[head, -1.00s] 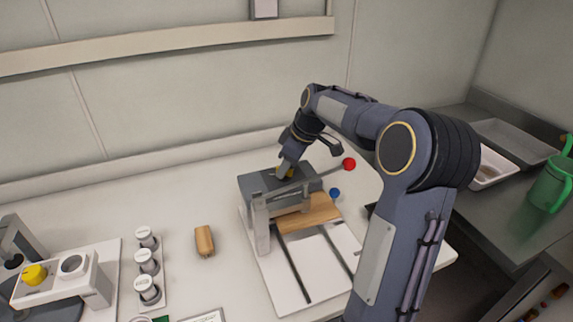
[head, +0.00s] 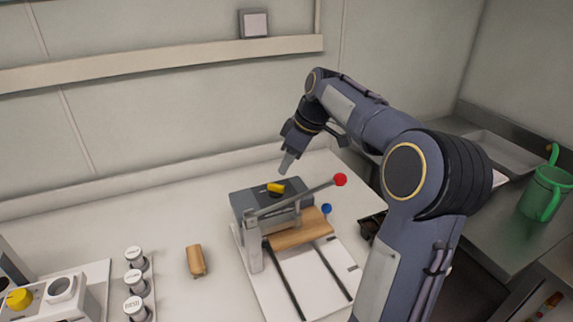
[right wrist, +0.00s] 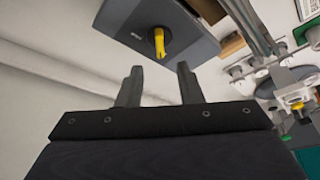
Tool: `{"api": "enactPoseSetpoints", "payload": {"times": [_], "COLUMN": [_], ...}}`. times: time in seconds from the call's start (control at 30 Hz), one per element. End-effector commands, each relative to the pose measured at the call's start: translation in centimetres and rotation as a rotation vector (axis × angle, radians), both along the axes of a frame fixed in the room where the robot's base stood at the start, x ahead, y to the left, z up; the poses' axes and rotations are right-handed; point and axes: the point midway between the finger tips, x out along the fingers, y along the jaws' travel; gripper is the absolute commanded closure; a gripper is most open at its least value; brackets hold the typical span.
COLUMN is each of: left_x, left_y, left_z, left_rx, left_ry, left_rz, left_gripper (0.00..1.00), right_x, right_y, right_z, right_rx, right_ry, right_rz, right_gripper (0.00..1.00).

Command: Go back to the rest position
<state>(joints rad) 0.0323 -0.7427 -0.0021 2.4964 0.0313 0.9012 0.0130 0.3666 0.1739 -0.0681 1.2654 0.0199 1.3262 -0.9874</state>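My right gripper (head: 287,163) hangs above and just behind the grey box-shaped device on the white table. In the right wrist view its two fingers (right wrist: 158,70) stand apart with nothing between them, so it is open and empty. The device has a yellow knob (head: 275,187) on its dark top, and this knob also shows in the right wrist view (right wrist: 159,43), beyond the fingertips and apart from them. My left gripper is in neither current view.
A lever with a red ball (head: 340,180) rises beside the device, near my right forearm. A wooden block (head: 300,231) and a blue ball (head: 327,209) are close by. A tan cylinder (head: 196,260) and capped jars (head: 134,282) stand left. A green jug (head: 545,192) is at right.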

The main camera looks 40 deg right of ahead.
Motion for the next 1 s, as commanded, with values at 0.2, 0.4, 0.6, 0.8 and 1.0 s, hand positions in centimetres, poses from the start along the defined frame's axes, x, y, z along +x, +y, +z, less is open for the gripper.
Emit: {"api": "enactPoseSetpoints", "payload": {"times": [0.2, 0.4, 0.6, 0.8, 1.0], "left_x": [0.0, 0.0, 0.0, 0.0, 0.0], "left_y": [0.0, 0.0, 0.0, 0.0, 0.0], "left_z": [0.0, 0.0, 0.0, 0.0, 0.0], "left_rx": [0.000, 0.000, 0.000, 0.000, 0.000], "left_ry": [0.000, 0.000, 0.000, 0.000, 0.000], "left_rz": [0.000, 0.000, 0.000, 0.000, 0.000], "left_gripper": [0.64, 0.64, 0.64, 0.64, 0.64], "right_x": [0.0, 0.0, -2.8, -10.4, -18.3], "right_y": [0.0, 0.1, 3.6, 11.9, 19.0], "right_z": [0.0, 0.0, 0.6, -0.6, -5.3], "right_rx": [0.000, 0.000, 0.048, 0.178, 0.312], "right_ry": [0.000, 0.000, -0.013, -0.023, -0.014], "right_rz": [0.000, -0.001, -0.072, -0.256, -0.433], "right_gripper": [0.67, 0.67, 0.67, 0.67, 0.67]}}
